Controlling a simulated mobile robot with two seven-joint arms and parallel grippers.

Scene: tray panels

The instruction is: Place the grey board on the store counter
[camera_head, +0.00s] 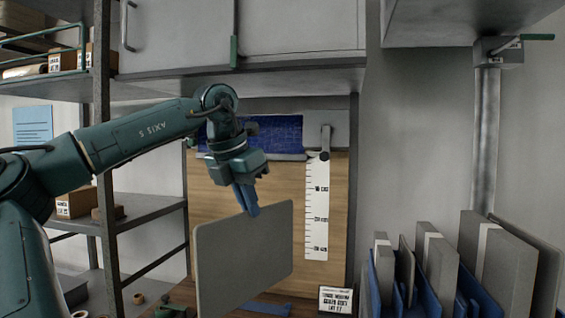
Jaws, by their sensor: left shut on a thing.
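The grey board (244,260) hangs upright and slightly angled in the middle of the view. My left gripper (249,208) has its blue fingers shut on the board's top edge. The board's lower edge runs near the bottom of the picture, and I cannot tell whether it touches anything. A dark brown surface (182,291), perhaps the store counter, shows in part behind and beside the board; the board hides much of it. My right gripper is not in view.
Several grey panels (511,275) stand upright in a blue rack (384,283) at the lower right. A small sign (336,300) stands right of the board. A white ruler (317,215) hangs behind. Shelves (150,208) with boxes stand at the left; cabinets (290,28) hang above.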

